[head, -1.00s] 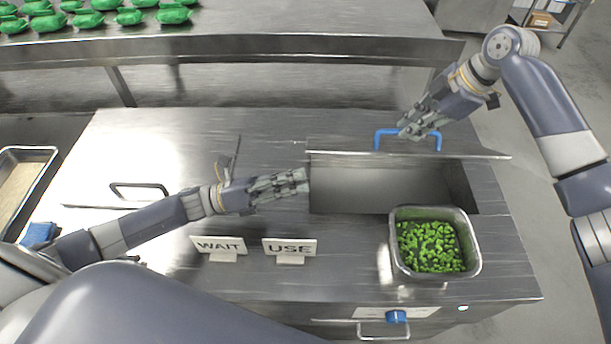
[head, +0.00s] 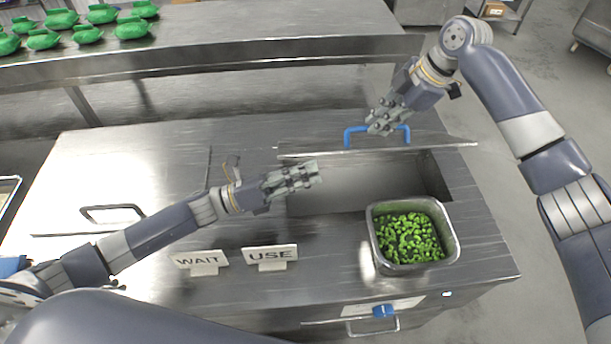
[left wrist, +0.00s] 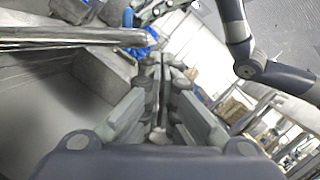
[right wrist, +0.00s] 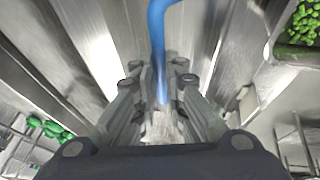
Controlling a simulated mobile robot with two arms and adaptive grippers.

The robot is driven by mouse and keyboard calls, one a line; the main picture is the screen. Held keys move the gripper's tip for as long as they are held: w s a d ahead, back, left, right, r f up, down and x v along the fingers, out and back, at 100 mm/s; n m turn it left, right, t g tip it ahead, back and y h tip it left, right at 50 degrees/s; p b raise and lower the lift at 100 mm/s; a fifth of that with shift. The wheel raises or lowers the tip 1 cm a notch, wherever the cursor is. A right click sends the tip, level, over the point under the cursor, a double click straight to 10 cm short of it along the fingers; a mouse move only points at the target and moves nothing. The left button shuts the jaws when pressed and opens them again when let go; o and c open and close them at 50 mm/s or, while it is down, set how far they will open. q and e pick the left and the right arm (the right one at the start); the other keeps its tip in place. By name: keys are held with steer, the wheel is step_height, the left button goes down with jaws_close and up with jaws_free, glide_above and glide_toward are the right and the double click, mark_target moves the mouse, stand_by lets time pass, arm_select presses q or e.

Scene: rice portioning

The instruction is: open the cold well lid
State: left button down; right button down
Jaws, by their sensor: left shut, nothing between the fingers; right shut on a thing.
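The cold well lid (head: 440,147) is a thin steel plate with a blue handle (head: 348,138), raised at the back of the cold well (head: 350,186). The well's rectangular opening shows in front of it. My right gripper (head: 380,126) is shut on the blue handle, which also shows between its fingers in the right wrist view (right wrist: 157,40). My left gripper (head: 312,175) is shut and empty, over the left end of the opening. The lid's edge shows close by in the left wrist view (left wrist: 80,40).
A steel pan of green pieces (head: 372,240) stands at the opening's front right. WAIT (head: 200,262) and USE (head: 271,258) signs stand at the front. Another lid with a dark handle (head: 112,214) lies at left. Green bundles (head: 131,28) sit on the back shelf.

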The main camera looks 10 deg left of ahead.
arm_select(q)
steer(key=shift+w+a+r, duration=0.2)
steer(key=shift+w+r, duration=0.25)
steer(key=shift+r, duration=0.15)
arm_select(e)
steer(key=shift+w+f, duration=0.15)
steer(key=shift+f, duration=0.25)
steer(key=c, duration=2)
jaws_free()
steer(key=o, duration=0.3)
steer(key=shift+w+a, duration=0.1)
steer(key=shift+w, duration=0.05)
steer(key=shift+o, duration=0.2)
steer(key=shift+w+a, duration=0.15)
steer(key=shift+w, duration=0.05)
arm_select(q)
steer(key=shift+w+a+f, duration=0.2)
steer(key=shift+w+f, duration=0.05)
steer(key=shift+w, duration=0.2)
